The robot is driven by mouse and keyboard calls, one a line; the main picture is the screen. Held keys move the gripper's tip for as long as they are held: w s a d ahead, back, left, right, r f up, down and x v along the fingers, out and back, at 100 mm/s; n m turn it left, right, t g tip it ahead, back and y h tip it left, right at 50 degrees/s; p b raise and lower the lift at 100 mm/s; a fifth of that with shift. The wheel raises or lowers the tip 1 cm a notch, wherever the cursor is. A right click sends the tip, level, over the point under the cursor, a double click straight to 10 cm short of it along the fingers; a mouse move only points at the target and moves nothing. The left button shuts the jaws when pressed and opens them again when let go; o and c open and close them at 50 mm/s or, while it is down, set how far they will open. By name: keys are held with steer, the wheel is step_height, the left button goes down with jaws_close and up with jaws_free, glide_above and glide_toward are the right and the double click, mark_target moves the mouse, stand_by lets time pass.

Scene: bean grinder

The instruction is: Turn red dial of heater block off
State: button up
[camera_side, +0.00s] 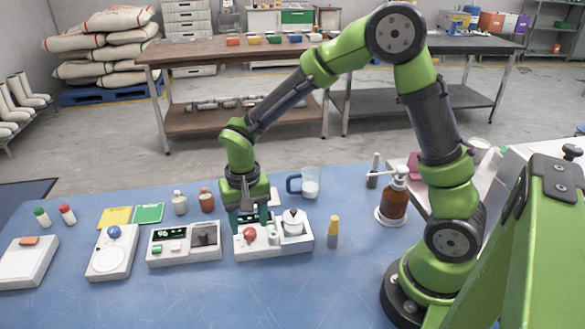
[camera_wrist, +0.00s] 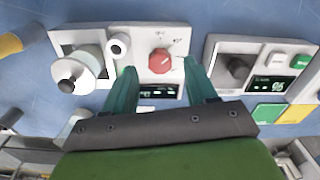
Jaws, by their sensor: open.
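The heater block (camera_side: 273,247) is a white box near the middle of the blue table. Its red dial (camera_side: 250,235) is on the left part of its top in the side view. A white pot with a dark knob (camera_side: 293,221) stands on its right part. In the wrist view the red dial (camera_wrist: 160,62) shows between my fingertips, with a dark display (camera_wrist: 165,91) below it. My gripper (camera_side: 249,222) points down over the dial, open and empty. Its teal fingers (camera_wrist: 159,69) are on either side of the dial in the picture. I cannot tell their height above it or any contact.
A white device with a display (camera_side: 184,243) stands close to the left of the block, with a blue-knobbed device (camera_side: 112,252) farther left. A yellow-topped item (camera_side: 333,231) stands to the right. A blue-handled beaker (camera_side: 308,184) and small bottles (camera_side: 206,200) are behind.

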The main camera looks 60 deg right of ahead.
steer(key=shift+f, duration=1.15)
steer(key=c, duration=1.1)
steer(key=shift+o, duration=0.2)
steer(key=n, duration=0.4)
steer(key=shift+r+n, duration=0.1)
steer(key=shift+n, duration=2.4)
